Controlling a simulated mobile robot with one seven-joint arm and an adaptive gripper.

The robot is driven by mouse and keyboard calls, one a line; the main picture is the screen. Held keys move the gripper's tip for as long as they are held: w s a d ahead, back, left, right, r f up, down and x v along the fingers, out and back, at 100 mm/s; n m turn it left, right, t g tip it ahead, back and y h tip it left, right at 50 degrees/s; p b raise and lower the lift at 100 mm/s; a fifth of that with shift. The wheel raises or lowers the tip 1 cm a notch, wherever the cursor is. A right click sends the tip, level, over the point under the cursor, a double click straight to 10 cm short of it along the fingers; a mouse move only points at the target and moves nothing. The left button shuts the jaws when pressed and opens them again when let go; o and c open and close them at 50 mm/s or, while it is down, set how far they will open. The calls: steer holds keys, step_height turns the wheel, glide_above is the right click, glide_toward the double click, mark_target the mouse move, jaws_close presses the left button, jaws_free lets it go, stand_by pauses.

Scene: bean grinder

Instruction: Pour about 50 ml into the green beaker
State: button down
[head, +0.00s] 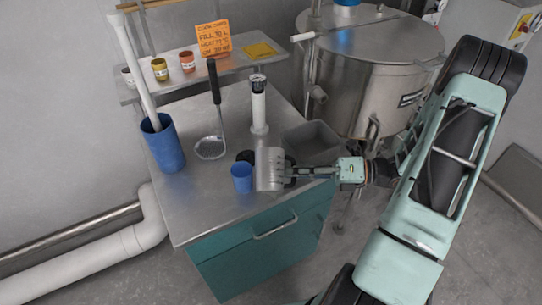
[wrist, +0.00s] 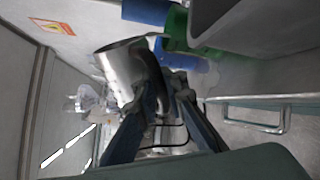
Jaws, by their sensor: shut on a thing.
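My gripper (head: 290,170) is shut on a steel jug (head: 270,170), held at the front of the metal counter. The jug also shows in the wrist view (wrist: 118,68), between my fingers (wrist: 165,95). It looks tilted; whether liquid leaves it is unclear. A green object (wrist: 178,28), seemingly the green beaker, shows partly in the wrist view close to the jug's mouth. I cannot make it out in the head view, where the jug may hide it. A blue cup (head: 241,178) stands just left of the jug. The liquid level is not visible.
A tall blue container (head: 163,148) with long tools stands at the counter's left. A skimmer (head: 210,147) and a white upright device (head: 258,105) stand behind the jug. A grey bin (head: 313,137) lies to the right, near a large steel kettle (head: 370,85). The front-left counter is clear.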

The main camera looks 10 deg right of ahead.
steer(key=shift+r+m+p, duration=0.2)
steer(key=shift+m+p, duration=0.1)
steer(key=shift+p, duration=0.15)
stand_by(0.7)
steer(key=f+b, duration=0.1)
steer(key=b, duration=0.1)
steer(key=shift+w+d+f+n+t+b, duration=0.1)
steer(key=shift+w+f+n+t+b, duration=0.05)
steer(key=shift+n+t+b, duration=0.2)
steer(key=shift+w+d+n+t+b, duration=0.25)
steer(key=shift+n+t+b, duration=0.2)
steer(key=shift+b, duration=0.3)
steer(key=shift+w+d+r+n+t+b, duration=0.1)
steer(key=shift+w+r+n+t+b, duration=0.1)
steer(key=shift+r+n+t, duration=0.15)
steer(key=shift+w+d+r+n+t+b, duration=0.1)
steer(key=shift+r+n+t+b, duration=0.15)
steer(key=shift+r, duration=0.1)
steer(key=shift+f+n+b, duration=0.15)
steer(key=shift+n+b, duration=0.15)
steer(key=shift+b, duration=0.45)
steer(key=shift+d+r+t, duration=0.1)
steer(key=shift+r+t, duration=0.2)
steer(key=shift+s+f+n+t+h+b, duration=0.3)
steer(key=shift+f+n+t+b, duration=0.3)
steer(key=shift+b, duration=0.7)
steer(key=shift+a+f, duration=0.2)
